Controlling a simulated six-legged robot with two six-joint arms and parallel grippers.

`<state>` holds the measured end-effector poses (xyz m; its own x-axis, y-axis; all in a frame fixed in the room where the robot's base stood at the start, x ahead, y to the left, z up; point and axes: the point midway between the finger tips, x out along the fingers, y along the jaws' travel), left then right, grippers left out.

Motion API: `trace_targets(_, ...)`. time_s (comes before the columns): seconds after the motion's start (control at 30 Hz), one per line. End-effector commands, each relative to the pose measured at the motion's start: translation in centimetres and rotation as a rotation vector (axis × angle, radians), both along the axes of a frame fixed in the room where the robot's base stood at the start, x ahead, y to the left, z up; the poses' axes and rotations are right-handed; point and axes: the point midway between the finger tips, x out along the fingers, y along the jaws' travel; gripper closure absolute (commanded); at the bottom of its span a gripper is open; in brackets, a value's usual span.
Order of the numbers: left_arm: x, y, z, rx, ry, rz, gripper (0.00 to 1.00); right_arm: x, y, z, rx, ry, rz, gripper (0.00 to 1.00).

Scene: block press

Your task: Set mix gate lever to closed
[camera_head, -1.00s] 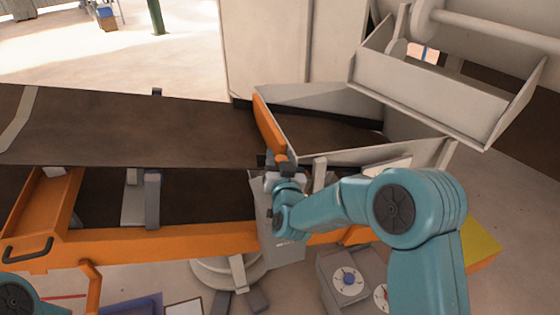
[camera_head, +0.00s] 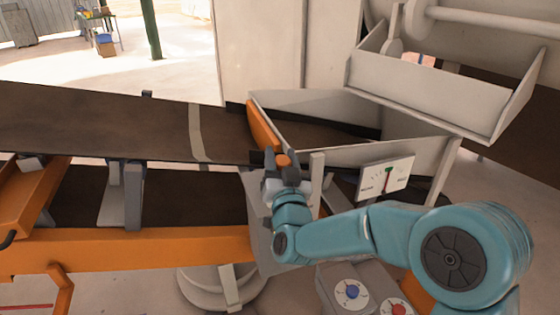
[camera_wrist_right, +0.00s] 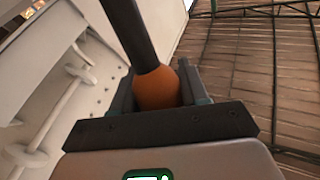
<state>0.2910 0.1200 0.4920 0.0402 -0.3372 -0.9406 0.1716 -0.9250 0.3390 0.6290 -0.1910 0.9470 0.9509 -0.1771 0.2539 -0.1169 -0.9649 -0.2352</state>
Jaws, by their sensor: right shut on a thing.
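The mix gate lever has an orange grip, which shows between my right fingers in the head view (camera_head: 284,160). In the right wrist view the orange grip (camera_wrist_right: 157,88) sits between the two dark fingers, with a dark rod rising from it. My right gripper (camera_head: 286,166) is shut on this grip beside the hopper's near left corner. An orange gate plate (camera_head: 263,127) stands tilted at the hopper mouth, just behind the gripper. The lower part of the lever is hidden by my gripper. My left gripper is out of view.
A dark conveyor belt (camera_head: 100,120) runs in from the left to the grey hopper (camera_head: 350,153). A box with a blue knob (camera_head: 351,291) and a red knob (camera_head: 398,309) stands below my right arm.

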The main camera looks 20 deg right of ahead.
Motion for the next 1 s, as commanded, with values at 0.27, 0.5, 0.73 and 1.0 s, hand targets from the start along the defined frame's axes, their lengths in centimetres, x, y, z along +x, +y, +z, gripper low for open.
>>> trace_targets(0.27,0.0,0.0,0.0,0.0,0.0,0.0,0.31,-0.1,0.0,0.2,0.0,-0.005,-0.002,0.31)
trace_targets(0.5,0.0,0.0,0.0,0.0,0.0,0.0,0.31,-0.5,0.0,0.0,0.0,-0.004,-0.001,0.31)
trace_targets(0.73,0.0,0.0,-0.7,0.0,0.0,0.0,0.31,-4.4,0.9,-1.2,-0.001,-0.002,0.003,0.31)
trace_targets(1.0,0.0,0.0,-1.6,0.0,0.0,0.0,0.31,-11.4,2.2,-3.1,-0.001,-0.003,0.003,0.31)
